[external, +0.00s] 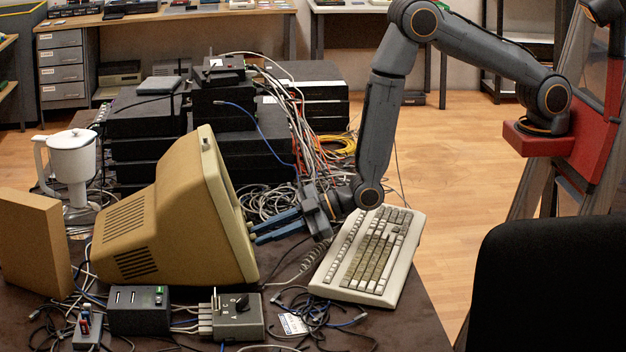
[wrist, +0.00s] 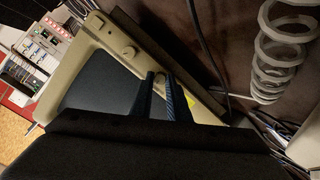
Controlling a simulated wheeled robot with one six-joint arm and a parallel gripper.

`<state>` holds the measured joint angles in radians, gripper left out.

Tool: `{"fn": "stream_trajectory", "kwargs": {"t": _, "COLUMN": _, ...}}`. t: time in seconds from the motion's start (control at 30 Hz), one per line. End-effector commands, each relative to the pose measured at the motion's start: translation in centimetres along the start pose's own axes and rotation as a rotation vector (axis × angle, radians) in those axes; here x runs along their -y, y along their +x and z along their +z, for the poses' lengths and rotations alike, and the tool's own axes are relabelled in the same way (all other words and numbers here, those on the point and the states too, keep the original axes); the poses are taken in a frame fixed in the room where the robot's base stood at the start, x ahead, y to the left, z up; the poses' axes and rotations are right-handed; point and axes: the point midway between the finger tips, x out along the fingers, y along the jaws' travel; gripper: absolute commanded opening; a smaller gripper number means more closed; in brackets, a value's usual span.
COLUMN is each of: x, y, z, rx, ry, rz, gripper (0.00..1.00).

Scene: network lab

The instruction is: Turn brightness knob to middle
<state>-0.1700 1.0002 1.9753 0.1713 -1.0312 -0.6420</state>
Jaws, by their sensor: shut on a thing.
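A beige CRT monitor (external: 170,215) stands on the desk, its screen side facing right toward my arm. In the wrist view its dark screen (wrist: 105,88) and beige front bezel (wrist: 112,38) show at a slant. Two round knobs show on the bezel, one (wrist: 96,21) farther off and one (wrist: 128,50) nearer my fingers. My gripper (external: 253,232) reaches left to the monitor's front edge. In the wrist view my gripper (wrist: 160,76) has its two blue-black fingers close together at the bezel, shut on the brightness knob. That knob is hidden between the fingers, so its angle cannot be told.
A keyboard (external: 368,256) lies right of the monitor, under my forearm. A coiled cable (wrist: 283,45) runs close by. Black stacked equipment (external: 240,130) and loose cables stand behind. A grey switch box (external: 237,318) sits in front. A black chair back (external: 550,285) is at right.

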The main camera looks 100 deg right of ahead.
Motion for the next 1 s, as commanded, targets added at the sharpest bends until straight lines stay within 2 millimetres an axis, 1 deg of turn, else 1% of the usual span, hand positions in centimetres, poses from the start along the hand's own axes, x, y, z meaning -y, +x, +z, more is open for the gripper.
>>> {"fn": "stream_trajectory", "kwargs": {"t": 0.23, "x": 0.0, "y": 0.0, "z": 0.0, "rx": 0.0, "ry": 0.0, "rz": 0.0, "gripper": 0.0}}
{"fn": "stream_trajectory", "kwargs": {"t": 0.27, "x": 0.0, "y": 0.0, "z": 0.0, "rx": 0.0, "ry": 0.001, "rz": 0.0, "gripper": 0.17}}
{"fn": "stream_trajectory", "kwargs": {"t": 0.3, "x": 0.0, "y": 0.0, "z": 0.0, "rx": 0.0, "ry": 0.001, "rz": 0.0, "gripper": 0.24}}
{"fn": "stream_trajectory", "kwargs": {"t": 0.37, "x": 0.0, "y": 0.0, "z": 0.0, "rx": 0.0, "ry": 0.001, "rz": 0.0, "gripper": 0.34}}
{"fn": "stream_trajectory", "kwargs": {"t": 0.63, "x": 0.0, "y": 0.0, "z": 0.0, "rx": 0.0, "ry": 0.001, "rz": 0.0, "gripper": 0.34}}
{"fn": "stream_trajectory", "kwargs": {"t": 0.73, "x": 0.0, "y": -0.4, "z": -0.1, "rx": -0.001, "ry": 0.001, "rz": 0.0, "gripper": 0.34}}
{"fn": "stream_trajectory", "kwargs": {"t": 0.87, "x": 0.1, "y": -1.9, "z": 0.0, "rx": 0.0, "ry": 0.001, "rz": -0.001, "gripper": 0.34}}
{"fn": "stream_trajectory", "kwargs": {"t": 1.0, "x": 0.0, "y": -4.3, "z": 0.0, "rx": -0.001, "ry": 0.001, "rz": -0.001, "gripper": 0.34}}
